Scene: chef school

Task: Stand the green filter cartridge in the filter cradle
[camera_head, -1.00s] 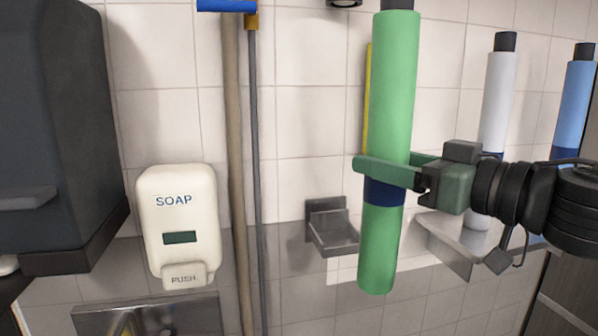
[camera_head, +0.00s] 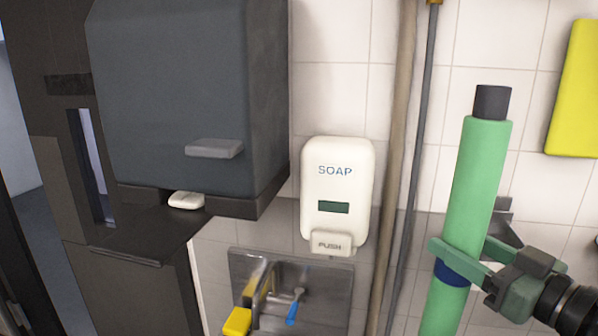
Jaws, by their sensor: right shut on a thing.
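The green filter cartridge (camera_head: 474,190) has a black top cap and a dark blue band. It appears at the right of the head view, near upright, its top leaning a little right in the picture. Its lower end is cut off by the frame. My right gripper (camera_head: 463,259) is shut on it around the blue band. A grey metal wall bracket (camera_head: 503,230), likely the filter cradle, shows partly behind the cartridge and gripper; most of it is hidden. I cannot tell how far apart they are. My left gripper is not in view.
A white soap dispenser (camera_head: 336,190) and vertical pipes (camera_head: 394,160) are on the wall left of the cartridge. A small sink (camera_head: 335,290) lies below. A large dark grey machine (camera_head: 185,90) stands at left. A yellow panel (camera_head: 573,90) is at upper right.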

